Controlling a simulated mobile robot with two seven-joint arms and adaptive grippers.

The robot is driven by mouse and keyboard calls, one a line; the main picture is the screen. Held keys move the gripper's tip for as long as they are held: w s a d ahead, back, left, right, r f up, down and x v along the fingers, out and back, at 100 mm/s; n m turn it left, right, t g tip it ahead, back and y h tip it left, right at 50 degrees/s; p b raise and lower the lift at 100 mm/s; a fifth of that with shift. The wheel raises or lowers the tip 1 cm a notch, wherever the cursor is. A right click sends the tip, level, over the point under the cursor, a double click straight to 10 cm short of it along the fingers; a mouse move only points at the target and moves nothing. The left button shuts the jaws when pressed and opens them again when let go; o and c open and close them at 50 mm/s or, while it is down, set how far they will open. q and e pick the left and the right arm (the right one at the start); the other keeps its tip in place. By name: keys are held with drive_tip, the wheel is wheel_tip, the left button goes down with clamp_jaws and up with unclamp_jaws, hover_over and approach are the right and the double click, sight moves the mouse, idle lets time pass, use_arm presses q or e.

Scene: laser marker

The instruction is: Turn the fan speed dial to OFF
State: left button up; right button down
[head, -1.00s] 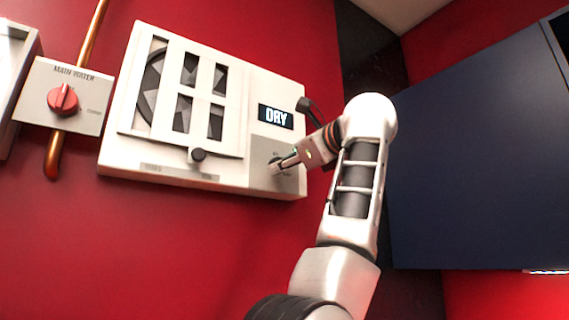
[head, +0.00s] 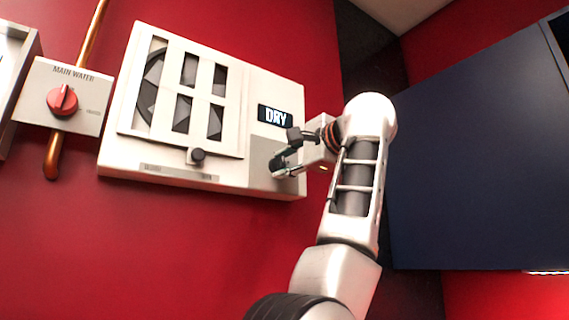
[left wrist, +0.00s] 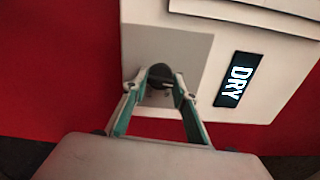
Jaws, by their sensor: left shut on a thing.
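The fan unit (head: 270,85) is a white box on the red wall with a slatted grille. Its display (head: 275,115) reads DRY, also in the left wrist view (left wrist: 239,79). The dark fan speed dial (left wrist: 160,75) sits on a grey panel (left wrist: 160,48) below the display. My left gripper (head: 277,168) is at this panel, its two fingers on either side of the dial and shut on it. In the head view the fingers hide the dial. Its setting marks cannot be read. My right gripper is not in view.
A dark knob (head: 197,156) sits below the grille. The main water box (head: 45,95) with a red knob (head: 62,99) and a copper pipe (head: 52,155) is at left. A dark blue panel (head: 490,150) stands at right. The red wall below the unit is clear.

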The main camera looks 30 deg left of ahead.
use_arm(q)
drive_tip(key=shift+s+r+n, duration=0.1)
drive_tip(key=shift+r+n, duration=0.05)
drive_tip(key=shift+n, duration=0.55)
drive_tip(key=o, duration=0.8)
drive_tip(key=shift+o, duration=1.4)
drive_tip(key=shift+a, duration=0.15)
drive_tip(key=shift+m, duration=0.3)
